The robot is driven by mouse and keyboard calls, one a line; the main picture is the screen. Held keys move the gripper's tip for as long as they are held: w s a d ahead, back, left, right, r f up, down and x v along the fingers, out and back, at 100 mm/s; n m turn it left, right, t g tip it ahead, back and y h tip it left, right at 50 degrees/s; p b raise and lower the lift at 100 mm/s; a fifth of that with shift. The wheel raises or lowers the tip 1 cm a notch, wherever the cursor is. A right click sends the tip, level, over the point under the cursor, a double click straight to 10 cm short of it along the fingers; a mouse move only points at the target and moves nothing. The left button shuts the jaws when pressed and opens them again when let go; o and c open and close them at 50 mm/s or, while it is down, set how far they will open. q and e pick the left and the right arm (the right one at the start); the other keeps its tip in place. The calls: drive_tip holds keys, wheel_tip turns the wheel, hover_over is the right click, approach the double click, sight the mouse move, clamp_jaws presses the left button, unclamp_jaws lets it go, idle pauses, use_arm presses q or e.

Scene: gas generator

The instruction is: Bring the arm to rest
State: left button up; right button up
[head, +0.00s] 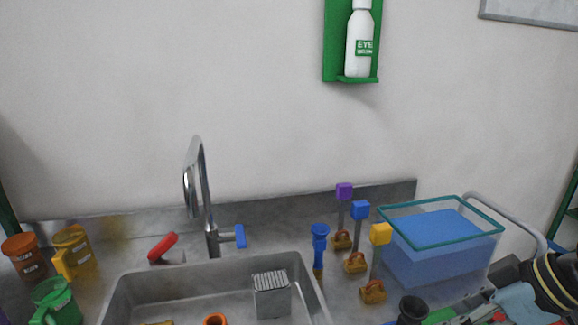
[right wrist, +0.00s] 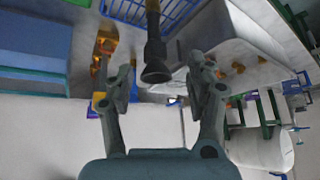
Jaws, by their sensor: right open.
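My right gripper (right wrist: 160,74) is open, its two fingers spread wide apart in the right wrist view. A black rod-like piece with a flared end (right wrist: 155,66) shows between the fingers; I cannot tell how far beyond them it is, and neither finger visibly touches it. In the head view my right arm comes in at the lower right corner, beside the water tank (head: 440,262) with its teal rim. A black round-mouthed piece (head: 412,309) stands at the bottom edge there. My left arm and gripper are not in view.
A steel sink (head: 205,275) with a tap (head: 203,190) fills the middle. Valves with purple, blue and yellow handles (head: 381,234) stand left of the tank. Brown, yellow and green containers (head: 58,302) stand at left. An eyewash bottle (head: 359,45) hangs on the wall.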

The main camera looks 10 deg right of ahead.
drive_tip(key=s+a+r+m+g+h, duration=0.1)
drive_tip(key=s+a+m+h, duration=0.15)
drive_tip(key=s, duration=0.45)
drive_tip(key=s+a+m+h, duration=0.1)
drive_tip(key=s+m+h, duration=0.25)
drive_tip(key=s, duration=0.35)
drive_tip(key=s+d+f+g+b, duration=0.15)
drive_tip(key=f+b, duration=0.35)
drive_tip(key=f, duration=1.3)
drive_tip(key=s+d+f+b, duration=0.15)
drive_tip(key=f+b, duration=0.25)
drive_tip(key=f, duration=1.5)
drive_tip(key=s+d+f+m+g+y+b, duration=0.1)
drive_tip(key=s+f+b, duration=0.6)
drive_tip(key=s+f, duration=1)
wheel_tip(320, 180, down, 4)
drive_tip(key=shift+s+f, duration=0.2)
